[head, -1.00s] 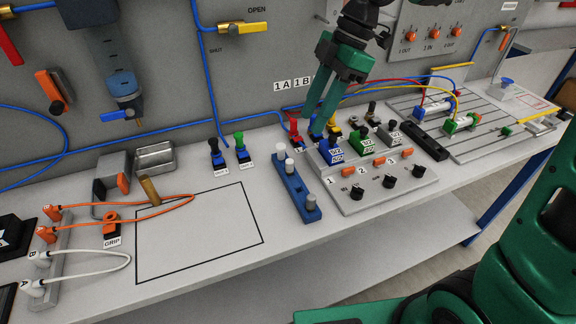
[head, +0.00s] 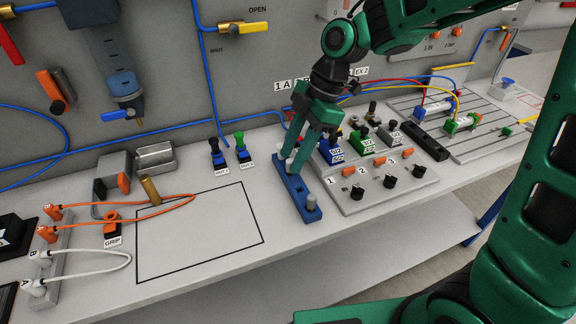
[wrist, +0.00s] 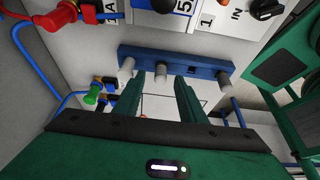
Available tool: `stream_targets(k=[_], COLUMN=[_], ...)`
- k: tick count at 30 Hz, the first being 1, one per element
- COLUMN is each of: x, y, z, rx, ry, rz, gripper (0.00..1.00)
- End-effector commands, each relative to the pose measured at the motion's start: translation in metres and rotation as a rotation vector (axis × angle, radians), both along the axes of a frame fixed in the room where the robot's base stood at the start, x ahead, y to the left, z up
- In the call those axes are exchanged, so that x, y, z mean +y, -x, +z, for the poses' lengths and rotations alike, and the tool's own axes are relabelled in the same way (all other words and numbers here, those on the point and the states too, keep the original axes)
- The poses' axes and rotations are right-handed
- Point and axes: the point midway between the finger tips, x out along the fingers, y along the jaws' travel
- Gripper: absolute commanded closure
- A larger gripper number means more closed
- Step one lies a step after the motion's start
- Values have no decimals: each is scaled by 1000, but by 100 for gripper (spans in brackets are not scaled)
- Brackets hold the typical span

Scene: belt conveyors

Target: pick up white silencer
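A blue rack (head: 291,187) on the bench holds upright pale cylinders, the silencers. In the wrist view, one silencer (wrist: 126,70) stands at the left of the rack (wrist: 203,66), a second (wrist: 160,70) is near the middle, and a third (wrist: 224,77) is at the right. I cannot clearly tell which is whitest. The third also shows at the rack's near end in the head view (head: 310,202). My gripper (head: 298,165) points down over the far half of the rack, hiding part of it. In the wrist view my gripper (wrist: 161,82) is open, with the middle silencer showing between its fingertips.
A valve panel (head: 352,198) with knobs and labelled valves stands close right of the rack. A red fitting (wrist: 60,15) and a green-topped valve (wrist: 92,95) show in the wrist view. The outlined area (head: 200,235) left of the rack is clear.

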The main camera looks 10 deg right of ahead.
Motion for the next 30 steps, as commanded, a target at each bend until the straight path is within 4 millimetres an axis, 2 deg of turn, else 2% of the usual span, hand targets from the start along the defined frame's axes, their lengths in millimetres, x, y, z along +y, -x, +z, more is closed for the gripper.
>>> stream_targets(k=[8, 10, 13, 14, 25, 30], x=[1, 1, 1, 1, 1, 2], y=[0, 0, 0, 0, 0, -1], z=[-4, -4, -4, -4, -1, 10], rx=[-1, -1, -1, -1, -2, -4], ry=[0, 0, 0, 0, -1, -2], rz=[1, 1, 1, 1, -1, 0], gripper=[63, 75, 99, 100, 100, 100])
